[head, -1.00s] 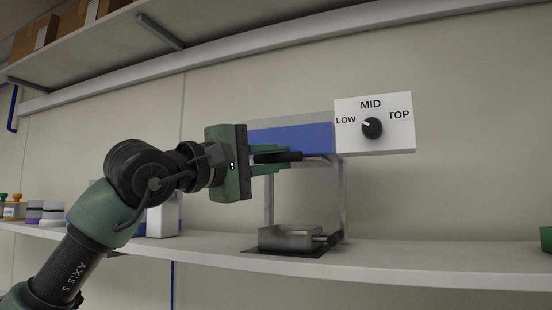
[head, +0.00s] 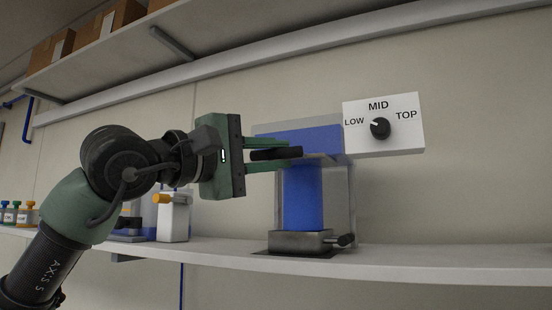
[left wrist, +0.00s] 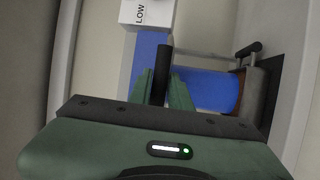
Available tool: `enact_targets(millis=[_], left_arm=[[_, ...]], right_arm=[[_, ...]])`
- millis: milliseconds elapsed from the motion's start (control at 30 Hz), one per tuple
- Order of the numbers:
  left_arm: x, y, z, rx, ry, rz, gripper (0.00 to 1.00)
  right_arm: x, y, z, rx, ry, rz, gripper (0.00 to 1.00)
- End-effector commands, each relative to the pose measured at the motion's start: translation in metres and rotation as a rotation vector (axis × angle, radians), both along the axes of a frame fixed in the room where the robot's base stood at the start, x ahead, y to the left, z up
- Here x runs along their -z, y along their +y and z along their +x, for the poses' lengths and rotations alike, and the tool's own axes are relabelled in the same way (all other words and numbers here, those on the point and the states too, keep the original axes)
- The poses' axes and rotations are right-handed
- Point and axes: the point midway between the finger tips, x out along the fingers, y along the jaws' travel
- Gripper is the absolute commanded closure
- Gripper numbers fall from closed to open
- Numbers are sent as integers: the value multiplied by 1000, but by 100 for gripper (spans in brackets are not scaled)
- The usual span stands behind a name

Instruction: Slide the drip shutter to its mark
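The analyser has a blue head (head: 305,138) over the shelf, with a black bar-shaped handle (head: 276,154) at its front, perhaps the shutter's. My left gripper (head: 285,155) has its two green fingers above and below this handle. In the left wrist view the fingers lie close on both sides of the black bar (left wrist: 162,68); whether they press on it is unclear. A blue column (head: 304,198) stands between the head and a metal tray (head: 300,242); it also shows in the left wrist view (left wrist: 215,92). No shutter mark is discernible. My right gripper is not in view.
A white dial box (head: 405,138) reads LOW, MID, TOP; its black knob (head: 380,128) points toward LOW. The shelf (head: 430,261) is clear to the right. A white container (head: 173,220) and small bottles (head: 26,213) stand left. Cardboard boxes (head: 107,27) sit above.

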Motion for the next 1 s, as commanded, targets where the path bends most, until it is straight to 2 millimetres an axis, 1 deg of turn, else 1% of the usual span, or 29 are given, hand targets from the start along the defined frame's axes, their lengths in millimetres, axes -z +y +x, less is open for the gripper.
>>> enact_targets(millis=[33,67,333,433,600,800,1000], left_arm=[[1,-1,0,1,1,2,64],[1,-1,0,1,1,2,62],[0,0,0,-1,-1,-1,62],[2,4,-3,-2,-2,-1,62],[9,22,-21,-3,-4,-1,62],[14,45,-43,-2,-2,0,62],[15,53,-53,0,-1,1,62]], right_arm=[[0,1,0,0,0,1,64],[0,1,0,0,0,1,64],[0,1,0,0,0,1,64],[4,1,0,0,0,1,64],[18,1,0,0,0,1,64],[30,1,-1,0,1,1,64],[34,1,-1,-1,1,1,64]])
